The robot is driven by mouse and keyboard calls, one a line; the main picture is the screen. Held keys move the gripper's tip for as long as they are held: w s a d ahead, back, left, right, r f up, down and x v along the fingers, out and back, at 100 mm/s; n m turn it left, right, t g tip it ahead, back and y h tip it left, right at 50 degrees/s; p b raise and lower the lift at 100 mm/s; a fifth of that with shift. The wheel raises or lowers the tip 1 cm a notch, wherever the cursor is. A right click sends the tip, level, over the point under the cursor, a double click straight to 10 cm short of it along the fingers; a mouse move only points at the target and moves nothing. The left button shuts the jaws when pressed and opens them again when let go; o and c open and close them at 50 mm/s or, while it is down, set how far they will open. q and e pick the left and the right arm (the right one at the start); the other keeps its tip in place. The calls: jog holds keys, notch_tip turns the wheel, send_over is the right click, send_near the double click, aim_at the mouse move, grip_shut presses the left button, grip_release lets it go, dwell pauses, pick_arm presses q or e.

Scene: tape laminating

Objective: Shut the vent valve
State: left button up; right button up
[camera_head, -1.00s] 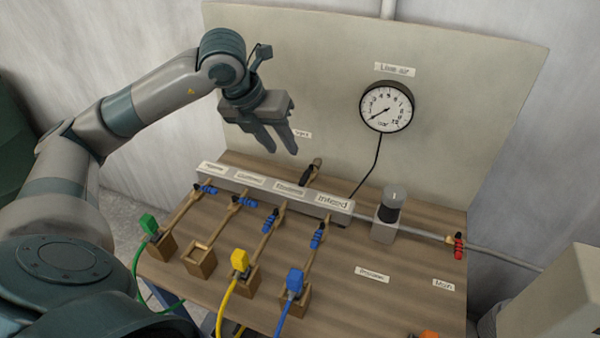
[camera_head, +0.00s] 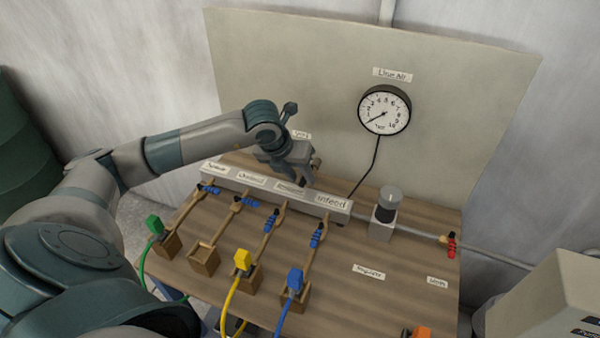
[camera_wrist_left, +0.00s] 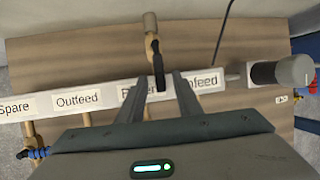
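The vent valve (camera_head: 317,161) is a small brass fitting behind the grey manifold, below a small label (camera_head: 301,134) on the panel; my left gripper partly hides it in the head view. In the left wrist view its brass stub (camera_wrist_left: 150,25) and black lever (camera_wrist_left: 157,66) show, the lever pointing toward the manifold. My left gripper (camera_head: 305,183) is over the manifold beside the valve. Its fingers (camera_wrist_left: 170,78) look apart, with the lever end close to the left finger; whether they touch is unclear. My right gripper is not in view.
The manifold (camera_head: 222,178) carries several labelled branches with blue-handled valves. A pressure gauge (camera_head: 384,109) hangs on the panel, its hose running down behind the manifold. Green, yellow and blue plugs sit in front.

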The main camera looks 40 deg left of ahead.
pick_arm(q)
grip_shut()
jog(key=shift+f, duration=0.1)
